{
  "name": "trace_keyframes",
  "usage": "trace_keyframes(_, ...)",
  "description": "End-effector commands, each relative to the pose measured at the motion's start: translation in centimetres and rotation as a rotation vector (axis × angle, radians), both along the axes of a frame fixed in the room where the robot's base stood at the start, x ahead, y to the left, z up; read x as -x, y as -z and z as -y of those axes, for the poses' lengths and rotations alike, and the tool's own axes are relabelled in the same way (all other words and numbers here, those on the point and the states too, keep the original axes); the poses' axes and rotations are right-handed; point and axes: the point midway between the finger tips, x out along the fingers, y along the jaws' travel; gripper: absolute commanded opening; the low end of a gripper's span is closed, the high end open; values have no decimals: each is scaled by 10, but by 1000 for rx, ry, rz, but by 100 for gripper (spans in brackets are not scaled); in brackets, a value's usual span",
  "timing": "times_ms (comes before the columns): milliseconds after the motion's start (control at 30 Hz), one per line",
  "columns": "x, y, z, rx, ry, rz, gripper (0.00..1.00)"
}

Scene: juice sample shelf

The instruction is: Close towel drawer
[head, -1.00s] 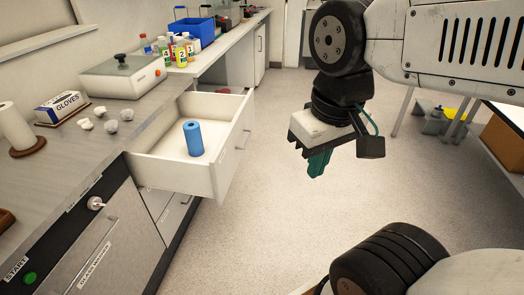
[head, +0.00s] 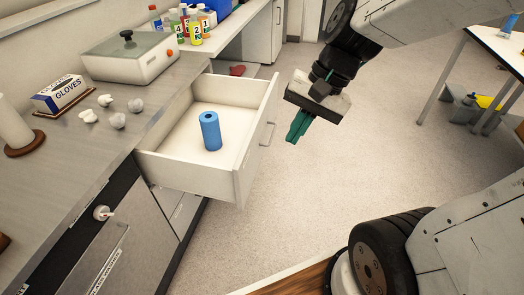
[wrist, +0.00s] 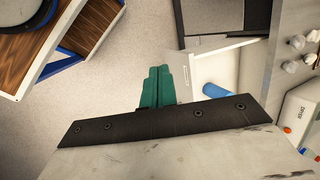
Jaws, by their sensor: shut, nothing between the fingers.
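The white towel drawer (head: 195,182) stands pulled out from under the grey counter in the head view. A blue roll (head: 210,131) stands upright inside it. The drawer front, with its bar handle (head: 267,136), faces right toward the open floor. My gripper (head: 297,127) is in the air to the right of the drawer front, apart from the handle, with its green fingers shut and empty. In the wrist view the green fingers (wrist: 158,88) lie together, and the drawer (wrist: 225,50) and blue roll (wrist: 220,91) show to their right.
A glove box (head: 63,90), several crumpled white pieces and a white device with a lid (head: 130,58) sit on the counter. Several bottles (head: 194,27) stand farther back. A white table (head: 497,55) stands at the right. The floor right of the drawer is clear.

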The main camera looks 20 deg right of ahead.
Motion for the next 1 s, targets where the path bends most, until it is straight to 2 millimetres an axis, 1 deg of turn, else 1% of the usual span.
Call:
trace_keyframes(33, -17, 14, 3, -62, 108, -46, 0)
trace_keyframes(167, -61, 46, 12, -212, 396, -144, 0)
trace_keyframes(200, -73, 57, 17, -255, 488, -175, 0)
trace_keyframes(267, -92, 76, 27, -313, 630, -223, 0)
trace_keyframes(300, -102, 90, 35, -350, 726, -255, 0)
trace_keyframes(367, -117, 110, 48, -397, 865, -302, 0)
trace_keyframes(400, -125, 124, 56, -427, 950, -332, 0)
trace_keyframes(500, -138, 156, 77, -482, 1143, -396, 0)
trace_keyframes(600, -146, 180, 92, -518, 1284, -444, 0)
trace_keyframes(700, -149, 195, 102, -538, 1369, -472, 0)
trace_keyframes(833, -152, 206, 104, -547, 1409, -486, 0)
trace_keyframes(967, -158, 218, 94, -545, 1410, -488, 0)
trace_keyframes(1000, -161, 223, 89, -544, 1409, -490, 0)
